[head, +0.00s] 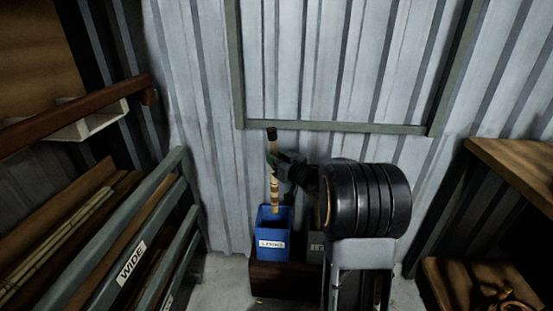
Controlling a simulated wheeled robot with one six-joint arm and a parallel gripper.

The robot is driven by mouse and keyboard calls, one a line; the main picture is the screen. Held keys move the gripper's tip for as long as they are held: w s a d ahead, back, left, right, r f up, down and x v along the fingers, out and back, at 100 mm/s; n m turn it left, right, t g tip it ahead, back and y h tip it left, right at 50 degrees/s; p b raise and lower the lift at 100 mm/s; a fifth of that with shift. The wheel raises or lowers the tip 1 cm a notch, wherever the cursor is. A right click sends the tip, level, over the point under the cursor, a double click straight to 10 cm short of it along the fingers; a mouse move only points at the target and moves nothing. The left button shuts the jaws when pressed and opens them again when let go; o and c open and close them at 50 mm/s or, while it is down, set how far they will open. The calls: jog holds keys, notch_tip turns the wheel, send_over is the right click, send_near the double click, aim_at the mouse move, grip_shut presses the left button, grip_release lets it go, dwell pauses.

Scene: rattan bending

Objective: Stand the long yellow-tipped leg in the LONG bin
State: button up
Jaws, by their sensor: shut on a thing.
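A pale, banded rattan leg (274,188) stands about upright in the middle of the head view, with a dark upper end. My gripper (272,160) is shut on the leg below that dark end. The leg's lower end is at the mouth of a blue bin (270,240). I cannot tell how far it reaches inside, and the bin's front wall may hide the tip. No yellow tip is clear. The bin has a white label that starts with L but is too blurred to read surely.
A grey bin (315,246) with a partly hidden label stands right of the blue one; my arm covers much of it. Both are on a dark brown base (280,278). A rack labelled WIDE (131,263) stands at left, a wooden bench (520,165) at right, and a corrugated wall behind.

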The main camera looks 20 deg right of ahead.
jog(key=shift+f+b, duration=3.2)
jog(key=shift+f, duration=3.35)
jog(key=shift+f, duration=0.1)
jog(key=o, duration=1)
jog(key=shift+o, duration=0.2)
jog(key=p, duration=0.4)
send_near(276, 190)
jog(key=shift+v, duration=1.9)
